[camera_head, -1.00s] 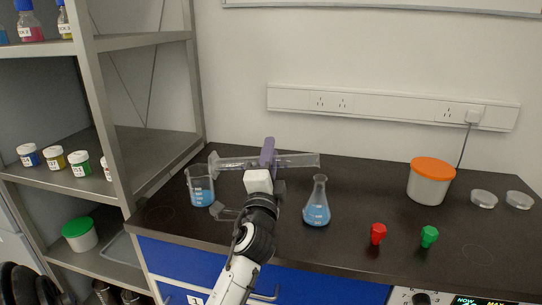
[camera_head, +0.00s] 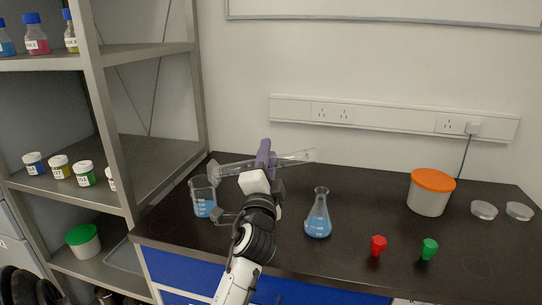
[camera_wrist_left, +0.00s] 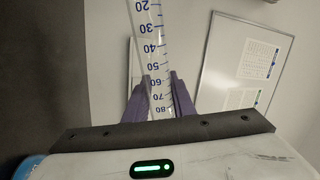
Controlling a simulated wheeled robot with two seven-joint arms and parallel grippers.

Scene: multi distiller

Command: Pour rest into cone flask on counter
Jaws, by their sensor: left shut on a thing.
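My left gripper (camera_head: 266,160) is shut on a clear graduated cylinder (camera_head: 298,158). It holds the cylinder above the counter, nearly level, with its wide base to the left and its other end to the right and slightly higher. In the left wrist view the cylinder (camera_wrist_left: 155,50) shows blue scale marks between the purple fingers. I cannot make out liquid in it. The cone flask (camera_head: 318,214) stands upright on the counter with blue liquid in it, right of and below the cylinder's right end. A beaker (camera_head: 203,197) with blue liquid stands to the left. My right gripper is out of view.
The dark counter (camera_head: 350,185) also bears a red stopper (camera_head: 378,246), a green stopper (camera_head: 429,249), an orange-lidded tub (camera_head: 431,192) and two clear dishes (camera_head: 484,210). A metal shelf (camera_head: 150,165) stands at the left. The counter between flask and tub is clear.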

